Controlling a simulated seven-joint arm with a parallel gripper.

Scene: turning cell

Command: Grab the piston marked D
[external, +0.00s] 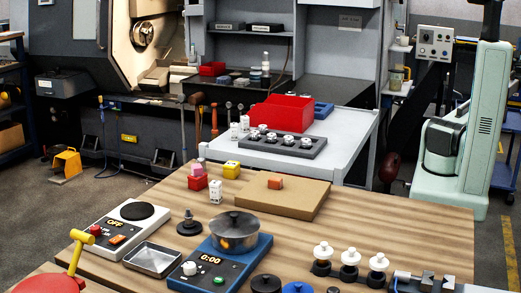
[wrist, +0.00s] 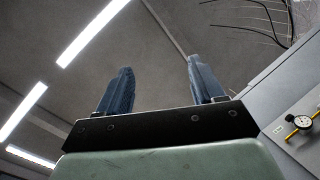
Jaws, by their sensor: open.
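Several small silvery-white pieces that look like pistons (external: 288,140) sit in a row in a dark grey holder (external: 318,151) on the light grey bench, in the external view. Any letters on them are too small to read, so I cannot tell which is marked D. My gripper (wrist: 160,68) shows in the wrist view with its two blue fingers wide apart and nothing between them. It faces the ceiling, far from the holder. In the external view my arm stands upright at the right and its gripper is out of frame.
A red bin (external: 281,112) stands just behind the holder, with white cylinders (external: 234,131) to its left. The wooden table (external: 400,217) in front carries a pot (external: 234,232), a scale (external: 131,223), a brown board (external: 290,202) and white-topped parts (external: 350,258). A dial gauge (wrist: 300,122) shows in the wrist view.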

